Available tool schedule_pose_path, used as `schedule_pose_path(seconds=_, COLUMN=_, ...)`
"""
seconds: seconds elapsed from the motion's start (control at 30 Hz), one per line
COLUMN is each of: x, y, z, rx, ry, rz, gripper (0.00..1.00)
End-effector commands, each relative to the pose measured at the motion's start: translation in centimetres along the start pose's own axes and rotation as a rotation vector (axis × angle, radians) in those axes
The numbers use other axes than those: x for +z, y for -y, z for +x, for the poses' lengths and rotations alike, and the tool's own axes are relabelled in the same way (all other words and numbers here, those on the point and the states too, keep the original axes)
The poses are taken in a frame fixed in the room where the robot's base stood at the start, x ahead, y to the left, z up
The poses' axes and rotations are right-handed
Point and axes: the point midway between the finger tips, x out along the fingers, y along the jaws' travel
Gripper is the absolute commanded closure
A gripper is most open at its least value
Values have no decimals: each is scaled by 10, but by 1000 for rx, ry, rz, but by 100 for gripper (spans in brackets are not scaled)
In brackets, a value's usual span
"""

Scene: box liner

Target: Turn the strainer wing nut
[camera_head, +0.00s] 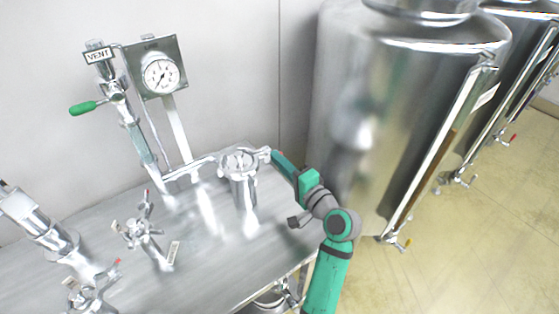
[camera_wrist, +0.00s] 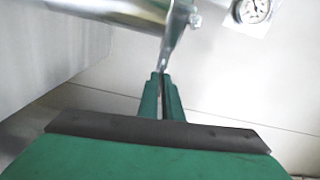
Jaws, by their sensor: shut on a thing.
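The strainer (camera_head: 240,180) is a shiny metal upright pot with a ring-shaped top, on the steel table. My gripper (camera_head: 271,155) reaches it from the right at the height of its top. In the wrist view, my gripper's green fingers (camera_wrist: 160,78) are close together, with their tips shut on the lower end of a thin metal piece (camera_wrist: 176,42), which appears to be the strainer wing nut. The strainer's metal body (camera_wrist: 130,12) crosses the upper left there. The wing nut is too small to make out in the head view, and the fingertips partly hide it.
A steel table (camera_head: 215,255) carries several valves and pipes. A pressure gauge (camera_head: 161,75) stands behind the strainer; it also shows in the wrist view (camera_wrist: 252,9). A green-handled vent valve (camera_head: 84,108) is at the left. A large steel tank (camera_head: 395,110) stands close at the right.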

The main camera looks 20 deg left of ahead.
Motion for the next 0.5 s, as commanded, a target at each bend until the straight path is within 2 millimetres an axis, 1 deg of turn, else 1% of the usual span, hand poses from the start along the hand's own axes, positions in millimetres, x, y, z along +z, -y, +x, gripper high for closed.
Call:
schedule_pose_path(seconds=0.2, x=0, y=0, z=0, rx=0, ry=1, rz=69, gripper=100)
schedule_pose_path(seconds=0.5, x=0, y=-1, z=0, rx=0, ry=1, rz=93, gripper=100)
